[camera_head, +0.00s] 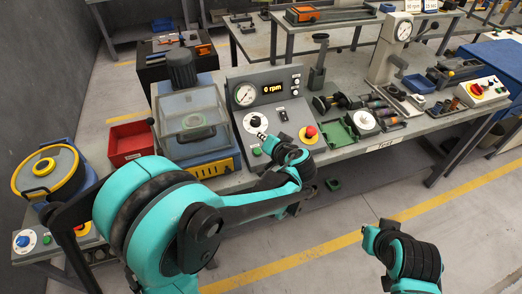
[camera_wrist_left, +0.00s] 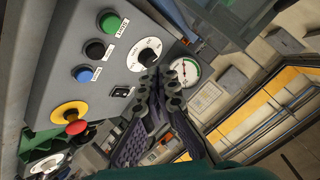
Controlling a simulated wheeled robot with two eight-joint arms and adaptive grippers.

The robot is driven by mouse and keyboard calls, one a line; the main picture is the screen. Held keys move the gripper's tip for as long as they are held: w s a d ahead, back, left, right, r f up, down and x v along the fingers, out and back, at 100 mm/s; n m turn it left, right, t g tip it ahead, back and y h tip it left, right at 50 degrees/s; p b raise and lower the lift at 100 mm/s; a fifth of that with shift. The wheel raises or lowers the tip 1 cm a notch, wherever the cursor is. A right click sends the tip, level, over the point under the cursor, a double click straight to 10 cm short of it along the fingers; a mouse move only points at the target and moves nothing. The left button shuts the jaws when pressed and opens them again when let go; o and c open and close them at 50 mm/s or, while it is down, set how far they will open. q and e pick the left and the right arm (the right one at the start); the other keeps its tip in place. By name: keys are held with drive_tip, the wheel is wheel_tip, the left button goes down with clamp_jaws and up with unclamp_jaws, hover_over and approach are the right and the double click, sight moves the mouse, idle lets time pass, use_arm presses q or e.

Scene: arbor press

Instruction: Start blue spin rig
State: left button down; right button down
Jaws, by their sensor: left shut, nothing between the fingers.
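The blue spin rig (camera_head: 212,150) has a blue base with a yellow front, a clear guard box and a dark motor on top. Its grey control panel (camera_head: 236,84) stands beside it with a display (camera_head: 273,88) reading 0 rpm. The panel carries a black dial knob (camera_head: 254,122), a rocker switch (camera_head: 283,115), a red-on-yellow stop button (camera_head: 310,132) and a green button (camera_head: 256,151). In the left wrist view the green button (camera_wrist_left: 109,21) is beside black and blue ones. My left gripper (camera_head: 266,140) is shut and empty in front of the panel's lower part, near the knob (camera_wrist_left: 148,54).
A red bin (camera_head: 131,137) stands left of the rig. A green tray (camera_head: 338,133) and small parts lie right of the panel. A press (camera_head: 393,45) stands farther right. My right arm (camera_head: 405,260) is low at right, over clear floor.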

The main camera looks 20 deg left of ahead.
sight(257, 151)
use_arm(q)
drive_tip(key=shift+f, duration=0.1)
drive_tip(key=f+b, duration=0.2)
drive_tip(key=w+a+f+b, duration=0.1)
drive_tip(key=f+b, duration=0.1)
drive_tip(key=f, duration=0.1)
drive_tip(key=w+f+b, duration=0.1)
drive_tip(key=f+b, duration=0.1)
drive_tip(key=f, duration=0.1)
drive_tip(key=shift+w+a+b, duration=0.1)
drive_tip(key=shift+a+b, duration=0.25)
drive_tip(key=shift+b, duration=0.05)
drive_tip(key=shift+f, duration=0.1)
idle(1.2)
drive_tip(key=shift+w+f+b, duration=0.1)
drive_tip(key=shift+f+b, duration=0.3)
